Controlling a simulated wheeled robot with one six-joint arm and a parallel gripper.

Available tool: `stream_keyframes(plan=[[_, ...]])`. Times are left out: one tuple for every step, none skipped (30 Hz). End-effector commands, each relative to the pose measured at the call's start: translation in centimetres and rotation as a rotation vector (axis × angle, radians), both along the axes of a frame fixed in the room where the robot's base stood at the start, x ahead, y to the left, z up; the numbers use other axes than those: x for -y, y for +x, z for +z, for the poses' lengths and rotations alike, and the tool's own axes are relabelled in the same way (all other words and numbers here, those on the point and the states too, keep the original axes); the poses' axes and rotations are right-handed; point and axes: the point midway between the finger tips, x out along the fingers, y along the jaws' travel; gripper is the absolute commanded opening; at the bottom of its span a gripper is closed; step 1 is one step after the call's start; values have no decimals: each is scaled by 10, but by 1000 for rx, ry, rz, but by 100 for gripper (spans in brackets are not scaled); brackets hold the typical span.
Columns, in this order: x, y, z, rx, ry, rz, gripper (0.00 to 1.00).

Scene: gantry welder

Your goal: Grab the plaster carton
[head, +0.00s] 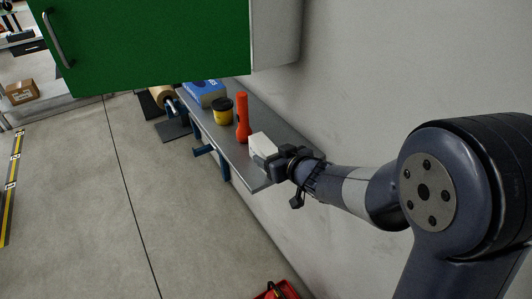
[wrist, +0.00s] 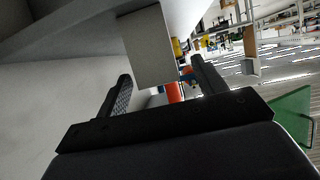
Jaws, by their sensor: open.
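A small plain white carton (head: 262,145), which I take to be the plaster carton, stands near the close end of the grey wall shelf. No label can be read on it. My gripper (head: 270,162) is right at its near side and partly hides it. In the wrist view the carton (wrist: 147,45) shows pale grey, ahead of and between the two fingers. My gripper (wrist: 160,72) is open there, with a finger toward each side of the carton. I cannot tell whether the fingers touch it.
On the shelf (head: 257,177) beyond the carton stand an orange-red flashlight (head: 242,120), a yellow tub with a black lid (head: 222,111) and a blue box (head: 205,93). A green cabinet door (head: 150,45) hangs above. The wall (head: 400,70) runs close along the right.

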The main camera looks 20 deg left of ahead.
Motion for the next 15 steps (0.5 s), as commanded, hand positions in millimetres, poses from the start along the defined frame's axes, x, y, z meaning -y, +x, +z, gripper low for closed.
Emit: stream_keyframes(plan=[[-2,2,-1,0,0,0,66],[-3,2,-1,0,0,0,66],[-4,4,-2,-1,0,0,66],[-6,6,-3,-1,0,0,66],[-8,8,-3,-1,0,0,66],[-11,11,-4,-1,0,0,66],[-14,14,-6,-2,-1,0,66],[-17,17,-7,-1,-1,0,66],[-21,21,-8,-1,-1,0,66],[-23,24,-9,-1,-1,0,66],[-26,27,-11,-1,-1,0,66],[-29,30,-13,-1,-1,0,66],[-32,32,-14,-1,-1,0,66],[-34,33,-15,0,0,0,66],[-35,35,-16,-1,-1,0,66]])
